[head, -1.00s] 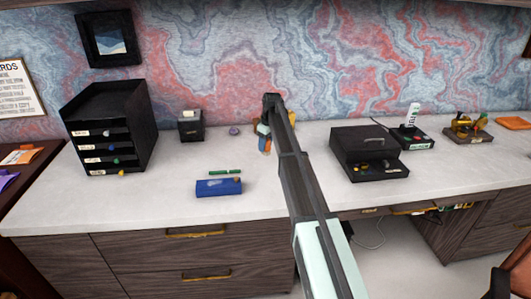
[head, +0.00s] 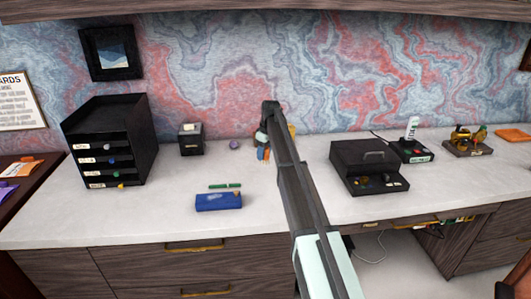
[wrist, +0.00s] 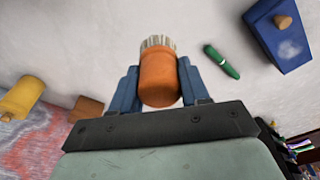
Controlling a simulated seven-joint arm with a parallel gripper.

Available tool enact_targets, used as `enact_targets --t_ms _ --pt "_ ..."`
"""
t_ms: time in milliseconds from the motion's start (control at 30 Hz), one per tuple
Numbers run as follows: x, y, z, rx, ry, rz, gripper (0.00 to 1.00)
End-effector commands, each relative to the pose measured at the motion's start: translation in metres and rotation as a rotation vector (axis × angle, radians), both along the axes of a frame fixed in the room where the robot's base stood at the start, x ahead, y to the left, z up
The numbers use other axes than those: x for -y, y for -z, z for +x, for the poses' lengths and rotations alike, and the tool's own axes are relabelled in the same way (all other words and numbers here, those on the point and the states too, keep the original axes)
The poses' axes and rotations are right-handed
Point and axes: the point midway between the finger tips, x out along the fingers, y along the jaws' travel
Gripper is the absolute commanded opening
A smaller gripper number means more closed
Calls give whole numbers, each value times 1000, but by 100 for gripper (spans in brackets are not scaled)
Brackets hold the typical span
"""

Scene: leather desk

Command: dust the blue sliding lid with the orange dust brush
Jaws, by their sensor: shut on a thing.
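My gripper (wrist: 158,85) is shut on the orange dust brush (wrist: 158,75), with a blue finger on each side of its handle. The brush's pale bristles point to the top of the wrist view. In the head view my gripper (head: 264,153) is above the rear middle of the desk, partly hidden by my arm. The blue box with the blue sliding lid (head: 218,201) lies in front and to the left, apart from the brush. The lid also shows at the wrist view's upper right (wrist: 282,38), with a pale dusty patch and a tan knob.
A green marker (head: 225,186) lies just behind the blue box. A black case (head: 368,167) stands to the right. The desk around the blue box is mostly clear.

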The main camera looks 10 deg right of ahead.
Motion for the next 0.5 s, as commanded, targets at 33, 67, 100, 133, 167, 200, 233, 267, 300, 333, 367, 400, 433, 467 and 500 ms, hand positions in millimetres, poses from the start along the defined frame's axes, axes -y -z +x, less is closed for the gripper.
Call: enact_targets --t_ms 33,67,100,133,167,200,233,267,300,333,367,400,433,467,500 --pt "-8 0 0 0 -9 0 21" --pt "-14 0 -1 1 -15 1 21" --pt "-24 -1 -1 1 -26 0 21" --pt "-33 -2 -2 2 -35 1 21" --pt "-42 -3 -3 4 -45 0 21" --pt "-56 -5 -5 5 -60 1 21" --pt "-67 -6 -8 7 -72 1 21" --pt "-79 -8 -10 8 -85 1 21" --pt "-94 -10 -16 12 -102 1 21" --pt "-105 -11 -21 13 -114 2 21" --pt "-116 -13 -26 16 -128 1 21" --pt "-130 -15 -33 19 -143 2 21" --pt "-140 -16 -39 21 -155 1 21" --pt "-149 -17 -46 23 -166 1 21" --pt "-161 -19 -54 26 -181 1 21"
